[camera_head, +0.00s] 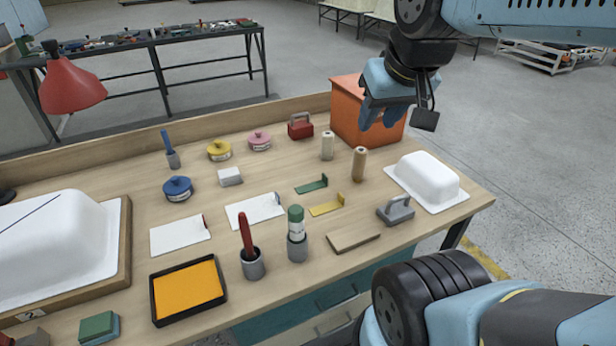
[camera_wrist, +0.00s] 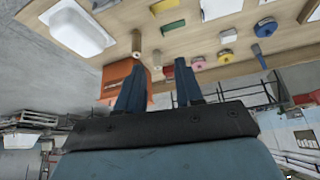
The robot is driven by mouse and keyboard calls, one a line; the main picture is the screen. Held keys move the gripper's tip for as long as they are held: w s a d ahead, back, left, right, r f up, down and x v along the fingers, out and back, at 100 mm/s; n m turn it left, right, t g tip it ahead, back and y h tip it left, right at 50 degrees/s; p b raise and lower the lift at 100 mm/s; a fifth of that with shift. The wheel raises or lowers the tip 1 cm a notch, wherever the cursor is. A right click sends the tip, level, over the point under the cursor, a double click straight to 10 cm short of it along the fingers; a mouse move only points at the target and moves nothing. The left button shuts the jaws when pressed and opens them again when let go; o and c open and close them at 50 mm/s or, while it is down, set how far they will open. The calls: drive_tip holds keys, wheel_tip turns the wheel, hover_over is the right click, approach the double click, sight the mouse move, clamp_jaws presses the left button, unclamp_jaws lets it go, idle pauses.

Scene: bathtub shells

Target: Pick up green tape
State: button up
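A flat green strip with a small raised tab at one end (camera_head: 311,185) lies on the wooden bench top, left of the tan roll. It looks like the green tape; it also shows in the wrist view as a green strip (camera_wrist: 173,28). A similar yellow strip (camera_head: 327,207) lies just in front of it. My gripper (camera_head: 378,122) is raised in front of the orange box, up and right of the green strip and apart from it. In the wrist view my gripper (camera_wrist: 159,64) has its two fingers spread with nothing between them.
A pale roll (camera_head: 327,146) and a tan roll (camera_head: 359,164) stand upright near the green strip. The orange box (camera_head: 352,105) is behind them. A grey handled block (camera_head: 396,211), a white tub shell (camera_head: 428,178) and a green-topped container in a cup (camera_head: 296,222) are also nearby.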

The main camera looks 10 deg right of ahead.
drive_tip(key=w+f+n+g, duration=0.1)
drive_tip(key=w+f, duration=0.2)
drive_tip(key=w, duration=0.4)
drive_tip(key=w+f+g, duration=0.1)
drive_tip(key=w+f, duration=0.2)
drive_tip(key=w, duration=0.4)
drive_tip(key=n+g, duration=0.1)
drive_tip(key=g, duration=0.1)
hover_over(325, 176)
drive_tip(key=f, duration=2.2)
drive_tip(key=shift+s+d, duration=0.1)
drive_tip(key=shift+d, duration=0.15)
wheel_tip(325, 176, down, 4)
drive_tip(key=shift+a+f, duration=0.1)
drive_tip(key=shift+a, duration=0.05)
drive_tip(key=shift+f, duration=0.7)
drive_tip(key=shift+c, duration=0.4)
clamp_jaws()
